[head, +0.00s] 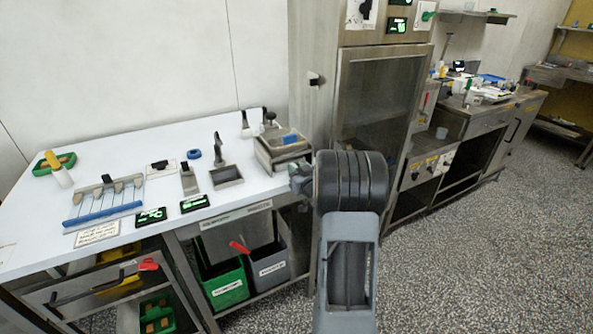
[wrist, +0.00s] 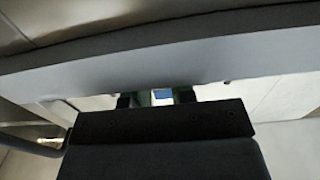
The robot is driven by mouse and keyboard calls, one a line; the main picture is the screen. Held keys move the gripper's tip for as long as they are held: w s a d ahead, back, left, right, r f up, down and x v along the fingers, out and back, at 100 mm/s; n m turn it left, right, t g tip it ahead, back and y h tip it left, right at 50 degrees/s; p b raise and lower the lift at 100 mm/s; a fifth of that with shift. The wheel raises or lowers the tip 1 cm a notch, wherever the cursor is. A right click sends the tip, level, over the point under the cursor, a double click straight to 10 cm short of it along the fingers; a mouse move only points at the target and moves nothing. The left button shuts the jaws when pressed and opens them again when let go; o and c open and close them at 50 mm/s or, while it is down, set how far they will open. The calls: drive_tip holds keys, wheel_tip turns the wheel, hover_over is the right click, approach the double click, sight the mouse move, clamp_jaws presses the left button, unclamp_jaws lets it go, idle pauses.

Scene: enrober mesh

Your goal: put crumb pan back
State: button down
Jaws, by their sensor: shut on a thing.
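My gripper (wrist: 155,97) shows in the wrist view as two dark fingertips, set apart, at the lower edge of a wide pale grey metal piece. This piece, which looks like the crumb pan (wrist: 150,62), spans the whole wrist view, and the fingers are shut on it. Their exact contact is mostly hidden. In the head view my dark arm hides the gripper and most of what it holds, by the right end of the white table (head: 120,178).
An open metal box (head: 268,158) with a blue item stands at the table's right end, close to my arm. A tall steel cabinet (head: 375,100) stands behind. Green (head: 225,285) and grey (head: 270,272) bins sit below. The speckled floor at right is clear.

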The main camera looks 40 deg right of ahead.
drive_tip(key=c, duration=1)
unclamp_jaws()
drive_tip(key=shift+f, duration=0.1)
drive_tip(key=shift+r+p, duration=0.3)
drive_tip(key=s+a, duration=0.2)
drive_tip(key=s, duration=0.9)
drive_tip(key=a+g+h, duration=0.1)
drive_tip(key=a+g, duration=0.6)
drive_tip(key=a, duration=0.3)
drive_tip(key=s+a+g+y, duration=0.1)
drive_tip(key=s+a+g, duration=0.1)
drive_tip(key=s+a, duration=0.2)
drive_tip(key=s+a+n+g+y, duration=0.1)
drive_tip(key=s+a+g, duration=0.2)
drive_tip(key=s+a, duration=0.2)
drive_tip(key=s+a+g+y, duration=0.1)
drive_tip(key=s+a+g, duration=0.1)
drive_tip(key=s+a, duration=0.3)
drive_tip(key=shift+a+f+n+g+y, duration=0.3)
drive_tip(key=shift+f+g, duration=0.1)
